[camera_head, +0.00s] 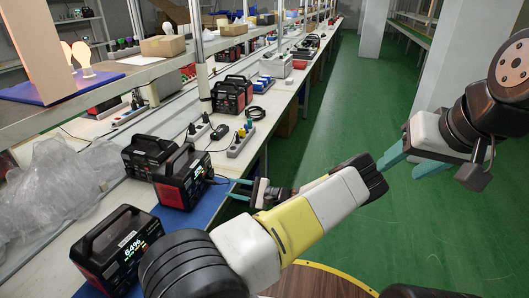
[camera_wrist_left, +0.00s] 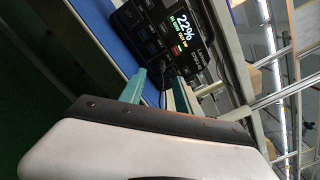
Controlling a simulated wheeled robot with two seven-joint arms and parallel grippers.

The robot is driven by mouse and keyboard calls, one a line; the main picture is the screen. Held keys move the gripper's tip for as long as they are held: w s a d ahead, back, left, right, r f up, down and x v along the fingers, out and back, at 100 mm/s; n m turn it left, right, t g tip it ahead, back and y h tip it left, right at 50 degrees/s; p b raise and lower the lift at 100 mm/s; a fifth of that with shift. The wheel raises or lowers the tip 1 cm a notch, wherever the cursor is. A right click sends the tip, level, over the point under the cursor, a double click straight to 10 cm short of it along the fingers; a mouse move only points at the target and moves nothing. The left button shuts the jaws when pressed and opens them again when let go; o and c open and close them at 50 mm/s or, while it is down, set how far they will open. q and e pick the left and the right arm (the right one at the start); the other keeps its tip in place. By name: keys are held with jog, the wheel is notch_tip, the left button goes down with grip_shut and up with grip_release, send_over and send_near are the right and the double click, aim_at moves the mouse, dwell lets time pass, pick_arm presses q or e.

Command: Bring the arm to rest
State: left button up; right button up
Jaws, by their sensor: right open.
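My left gripper (camera_head: 233,188) is at the front edge of the workbench, its teal fingers pointing left and apart, with nothing seen between them in the head view. In the left wrist view its fingers (camera_wrist_left: 160,80) are in front of a black power station (camera_wrist_left: 178,35) whose screen reads 22%. A dark cable runs down from that station close to the fingers; I cannot tell whether it touches them. In the head view a station (camera_head: 183,177) with a cable stands just left of this gripper. My right gripper (camera_head: 405,166) is open and empty over the green floor.
Another power station (camera_head: 120,247) showing 64% stands nearer on the blue mat (camera_head: 207,204). Clear plastic wrap (camera_head: 60,185) lies at the left. Power strips (camera_head: 240,141) and more stations line the bench. The green aisle (camera_head: 340,110) is clear.

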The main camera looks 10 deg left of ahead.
pick_arm(q)
jog(key=s+d+r+n+t+h, duration=0.2)
jog(key=s+d+r+h, duration=0.3)
jog(key=s+r, duration=0.3)
jog(key=s+d+r+n+t+h, duration=0.1)
jog(key=s+d+r+n+h, duration=0.3)
jog(key=r, duration=1.2)
jog(key=s+d+r+n+t+h, duration=0.2)
jog(key=s+d+r+h, duration=0.4)
jog(key=s+r+h, duration=0.5)
jog(key=shift+s+d+r+n+t, duration=0.2)
jog(key=shift+s+r+n+t, duration=0.15)
jog(key=shift+s+r, duration=0.65)
